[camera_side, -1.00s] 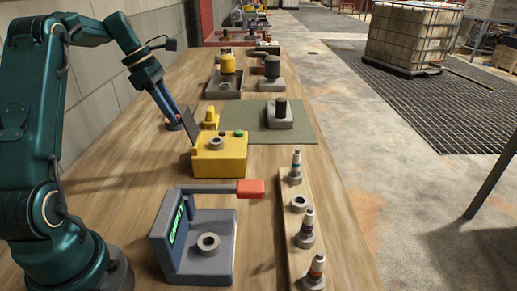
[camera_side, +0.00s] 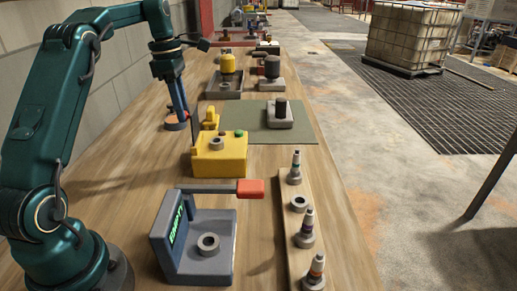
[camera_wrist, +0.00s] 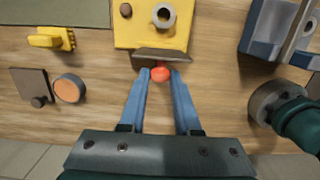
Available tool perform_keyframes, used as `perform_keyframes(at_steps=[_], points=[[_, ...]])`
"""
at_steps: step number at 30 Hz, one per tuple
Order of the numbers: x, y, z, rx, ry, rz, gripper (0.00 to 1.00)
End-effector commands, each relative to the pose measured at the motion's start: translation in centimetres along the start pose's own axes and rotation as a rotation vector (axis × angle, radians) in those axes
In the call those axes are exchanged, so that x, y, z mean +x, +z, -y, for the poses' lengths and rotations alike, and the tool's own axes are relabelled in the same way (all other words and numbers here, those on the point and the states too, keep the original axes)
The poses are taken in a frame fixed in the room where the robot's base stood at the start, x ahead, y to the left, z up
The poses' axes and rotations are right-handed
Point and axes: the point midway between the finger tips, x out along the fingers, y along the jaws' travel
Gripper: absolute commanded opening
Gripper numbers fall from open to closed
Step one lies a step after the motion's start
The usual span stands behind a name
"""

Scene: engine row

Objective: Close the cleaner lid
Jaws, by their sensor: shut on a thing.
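The cleaner is a yellow box (camera_side: 222,158) with a grey ring on its top. It also shows at the top of the wrist view (camera_wrist: 152,36). Its dark lid (camera_side: 195,128) stands about upright at the box's left edge in the side view. In the wrist view the lid (camera_wrist: 162,55) is seen nearly edge-on along the box's near side, with a red knob (camera_wrist: 160,74) on it. My gripper (camera_wrist: 161,76) has its blue fingers closed around the red knob.
A small yellow part (camera_side: 210,119) stands behind the cleaner. An orange-topped cylinder (camera_wrist: 69,88) and a grey plate (camera_wrist: 31,86) lie left of my fingers. A grey tester (camera_side: 206,252) with a red-ended arm stands in front. A wooden rail (camera_side: 293,220) with several cones is at right.

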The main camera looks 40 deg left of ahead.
Motion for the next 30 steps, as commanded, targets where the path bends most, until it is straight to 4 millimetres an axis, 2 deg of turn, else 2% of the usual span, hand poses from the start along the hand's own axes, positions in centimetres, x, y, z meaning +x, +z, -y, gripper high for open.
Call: perform_keyframes(at_steps=[7,18,19,21,30], points=[[-0.07,0.82,0.05,-0.001,0.000,-0.084,0.00],[-0.11,0.86,0.08,-0.005,0.000,-0.094,0.00],[-0.11,0.86,0.08,-0.005,0.000,-0.093,0.35],[-0.11,0.86,0.08,-0.005,0.000,-0.093,0.60],[-0.12,0.84,0.03,-0.004,0.002,-0.093,0.60]])
